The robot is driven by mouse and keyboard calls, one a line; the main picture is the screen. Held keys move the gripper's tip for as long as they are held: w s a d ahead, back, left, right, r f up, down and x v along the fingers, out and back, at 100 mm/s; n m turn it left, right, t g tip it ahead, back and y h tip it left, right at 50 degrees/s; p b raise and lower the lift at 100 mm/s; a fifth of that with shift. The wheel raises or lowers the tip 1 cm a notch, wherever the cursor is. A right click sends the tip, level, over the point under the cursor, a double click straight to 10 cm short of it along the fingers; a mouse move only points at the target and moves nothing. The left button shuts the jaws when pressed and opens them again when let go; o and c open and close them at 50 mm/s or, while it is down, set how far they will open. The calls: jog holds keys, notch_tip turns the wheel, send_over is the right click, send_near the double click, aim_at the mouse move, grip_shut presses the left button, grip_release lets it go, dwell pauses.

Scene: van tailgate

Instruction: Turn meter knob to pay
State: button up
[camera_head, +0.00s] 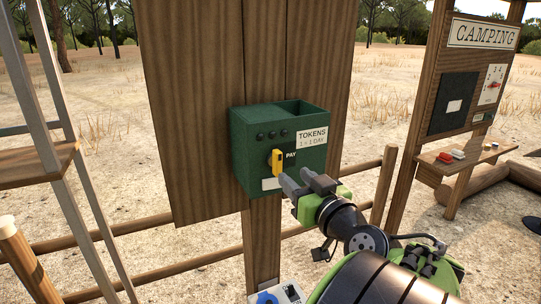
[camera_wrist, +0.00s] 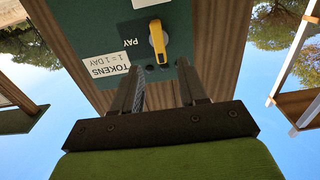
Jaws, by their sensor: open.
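The meter is a green box (camera_head: 240,150) fixed to a wooden board, with a "TOKENS 1 = 1 DAY" label and an open-topped compartment. Its yellow knob (camera_head: 277,162) sits on the front face beside the word "PAY", with its handle upright. In the wrist view the picture is upside down, and the yellow knob (camera_wrist: 158,42) shows just beyond the fingers. My gripper (camera_head: 302,183) is open and empty, just right of and below the knob in the head view. In the wrist view my gripper (camera_wrist: 160,92) has its two fingers apart, with the knob not between them.
A wooden stand with a "CAMPING" sign (camera_head: 483,34) is at the right, with small items on its shelf (camera_head: 452,167). A ladder-like frame (camera_head: 55,110) stands at the left. Wooden rails (camera_head: 130,232) run low behind the board. Sandy ground lies around.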

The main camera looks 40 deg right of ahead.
aim_at(280, 163)
jog(key=p+x, duration=0.2)
jog(key=x, duration=0.6)
jog(key=shift+f, duration=0.1)
jog(key=shift+s, duration=0.1)
grip_shut()
